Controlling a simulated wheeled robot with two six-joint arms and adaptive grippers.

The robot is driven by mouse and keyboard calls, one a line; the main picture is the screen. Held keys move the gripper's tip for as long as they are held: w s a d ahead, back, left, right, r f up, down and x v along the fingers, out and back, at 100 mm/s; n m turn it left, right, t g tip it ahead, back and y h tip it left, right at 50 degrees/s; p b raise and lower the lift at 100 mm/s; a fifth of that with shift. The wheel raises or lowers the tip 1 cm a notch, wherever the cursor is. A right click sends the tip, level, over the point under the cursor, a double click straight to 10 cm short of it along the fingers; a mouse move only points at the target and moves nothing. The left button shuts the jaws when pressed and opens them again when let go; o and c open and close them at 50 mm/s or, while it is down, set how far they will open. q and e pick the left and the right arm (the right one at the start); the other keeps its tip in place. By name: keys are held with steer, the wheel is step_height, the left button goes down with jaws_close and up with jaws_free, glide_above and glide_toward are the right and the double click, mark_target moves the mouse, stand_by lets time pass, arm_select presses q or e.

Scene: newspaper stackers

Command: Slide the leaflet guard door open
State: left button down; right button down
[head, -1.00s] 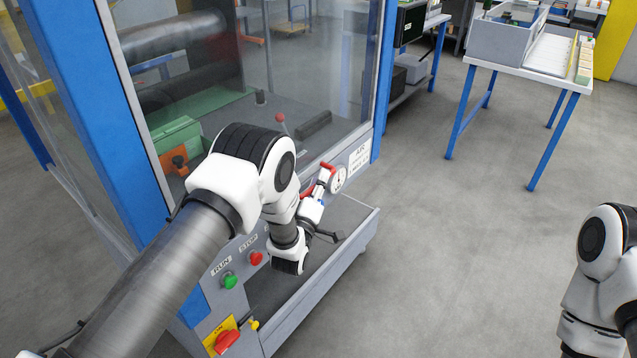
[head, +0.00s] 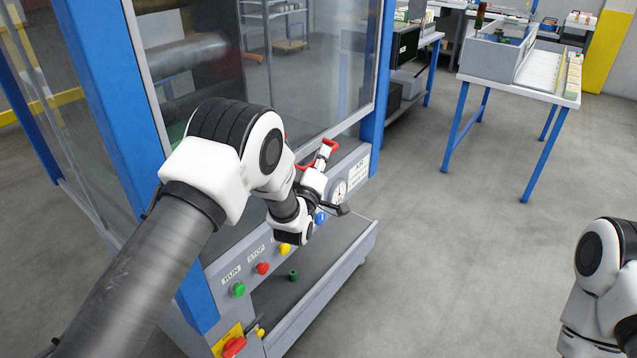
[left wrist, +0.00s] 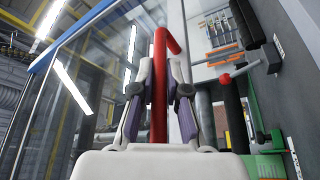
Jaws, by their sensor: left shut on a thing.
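The guard door is a clear panel in a grey frame (head: 345,60) on the blue-posted machine. My left arm hides its lower left part. A red handle (head: 329,147) stands at the door's lower edge. My left gripper (head: 318,170) is shut on this handle. In the left wrist view the red handle (left wrist: 160,85) stands upright between the two fingers, its top bent to the right. The clear panel (left wrist: 75,100) spreads to the left there. My right arm shows at the right edge of the head view, and its gripper is out of frame.
Below the door are a gauge (head: 339,191), a green RUN button (head: 238,289), a red STOP button (head: 263,268) and a grey ledge (head: 325,282). A blue-legged table (head: 530,90) stands at the back right. The floor between is clear.

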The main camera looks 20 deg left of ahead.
arm_select(q)
step_height(320, 180, up, 36)
steer(key=p, duration=1)
steer(key=shift+f, duration=0.2)
steer(key=c, duration=1.2)
jaws_free()
steer(key=v, duration=1.2)
steer(key=shift+f, duration=0.1)
